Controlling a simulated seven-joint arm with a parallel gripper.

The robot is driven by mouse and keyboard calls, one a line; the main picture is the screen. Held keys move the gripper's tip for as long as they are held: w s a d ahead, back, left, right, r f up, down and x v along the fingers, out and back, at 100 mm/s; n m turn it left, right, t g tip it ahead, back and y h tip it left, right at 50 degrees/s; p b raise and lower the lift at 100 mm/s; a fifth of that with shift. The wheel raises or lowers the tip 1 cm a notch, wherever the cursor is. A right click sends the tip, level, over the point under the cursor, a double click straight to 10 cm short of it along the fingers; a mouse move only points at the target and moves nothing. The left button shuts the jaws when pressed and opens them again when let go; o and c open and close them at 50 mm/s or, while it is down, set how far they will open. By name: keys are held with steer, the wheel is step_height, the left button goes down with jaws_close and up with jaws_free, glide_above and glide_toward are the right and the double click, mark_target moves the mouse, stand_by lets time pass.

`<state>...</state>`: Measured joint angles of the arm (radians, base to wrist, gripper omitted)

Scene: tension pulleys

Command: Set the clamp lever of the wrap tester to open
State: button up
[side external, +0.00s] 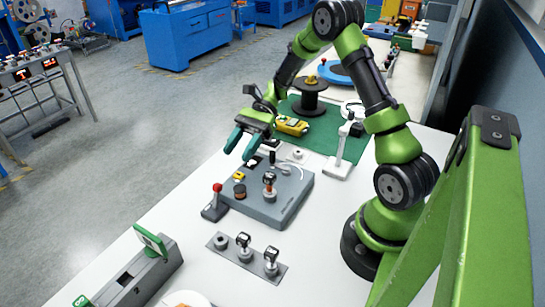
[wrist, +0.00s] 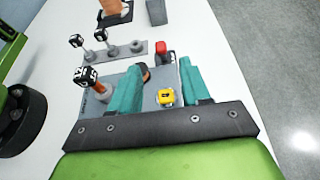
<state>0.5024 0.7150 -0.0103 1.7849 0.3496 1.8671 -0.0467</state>
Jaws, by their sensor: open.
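The grey tester box (side external: 283,202) sits on the white table with a yellow part, a dark round knob and a post topped by a black-and-white cube (side external: 269,180) on it. A lever with a red knob (side external: 216,187) stands upright or nearly so on a dark base at the box's left; its red top also shows in the wrist view (wrist: 162,47). I cannot tell which part is the clamp lever. My gripper (side external: 239,154) is open and empty above the far end of the box. In the wrist view its teal fingers (wrist: 162,68) hide part of the box.
A grey plate (side external: 231,254) with cube-topped posts lies nearer the camera. A white stand (side external: 338,167) is right of the box; a green mat (side external: 320,138) holds a yellow device (side external: 291,126) and a dark spool (side external: 310,100). A grey rail with green parts (side external: 145,275) is at front left.

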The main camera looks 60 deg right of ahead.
mark_target(217, 184)
steer(key=x, duration=1.1)
jaws_close()
